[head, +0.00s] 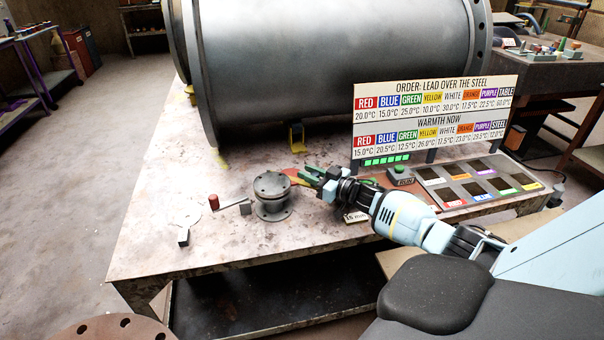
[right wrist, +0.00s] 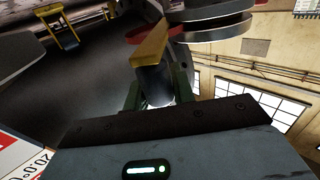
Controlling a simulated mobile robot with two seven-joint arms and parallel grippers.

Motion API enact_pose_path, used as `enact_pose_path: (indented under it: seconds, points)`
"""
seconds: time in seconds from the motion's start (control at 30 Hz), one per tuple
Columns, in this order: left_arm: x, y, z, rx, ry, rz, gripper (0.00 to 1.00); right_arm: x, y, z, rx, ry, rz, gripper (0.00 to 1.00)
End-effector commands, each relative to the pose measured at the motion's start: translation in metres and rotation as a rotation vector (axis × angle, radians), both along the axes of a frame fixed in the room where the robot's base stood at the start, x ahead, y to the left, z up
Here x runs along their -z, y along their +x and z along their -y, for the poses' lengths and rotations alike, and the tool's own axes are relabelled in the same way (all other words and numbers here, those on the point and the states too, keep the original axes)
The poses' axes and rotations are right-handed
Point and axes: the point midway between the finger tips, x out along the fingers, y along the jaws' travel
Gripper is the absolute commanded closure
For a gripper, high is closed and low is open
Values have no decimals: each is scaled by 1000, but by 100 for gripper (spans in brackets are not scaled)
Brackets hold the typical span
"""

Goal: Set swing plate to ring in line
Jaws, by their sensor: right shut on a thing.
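A grey flanged pipe fitting (head: 272,196) stands upright on the table, with a gap between its upper discs. The swing plate shows as a red and yellow flat piece (head: 297,176) at the fitting's right; in the right wrist view its yellow bar (right wrist: 150,44) runs toward the stacked flange discs (right wrist: 208,22). My right gripper (head: 318,177) is beside the fitting. Its green fingers are shut on a dark round grip (right wrist: 155,84) under the yellow bar. Whether the ring or the solid end lies between the flanges I cannot tell. My left gripper is not in view.
A lever with a red knob (head: 213,201) projects left of the fitting. A large steel pipe (head: 330,65) lies behind. A sign board (head: 435,118), a green button (head: 400,170) and a tray of coloured slots (head: 478,183) stand at right. The table's front left is mostly clear.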

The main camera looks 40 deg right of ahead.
Motion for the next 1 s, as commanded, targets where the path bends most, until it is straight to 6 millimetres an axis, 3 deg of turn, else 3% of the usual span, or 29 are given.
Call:
enact_pose_path:
  seconds: [0.3, 0.9, 0.93, 1.0]
  points:
    - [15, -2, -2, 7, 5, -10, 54, -1, 9, 21, 7, -1, 1, 100]
    - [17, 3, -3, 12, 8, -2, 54, -2, 11, 24, 4, 2, 3, 100]
    - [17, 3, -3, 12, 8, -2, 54, -2, 11, 23, 4, 2, 3, 72]
    - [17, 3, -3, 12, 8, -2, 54, -2, 11, 23, 4, 2, 3, 62]
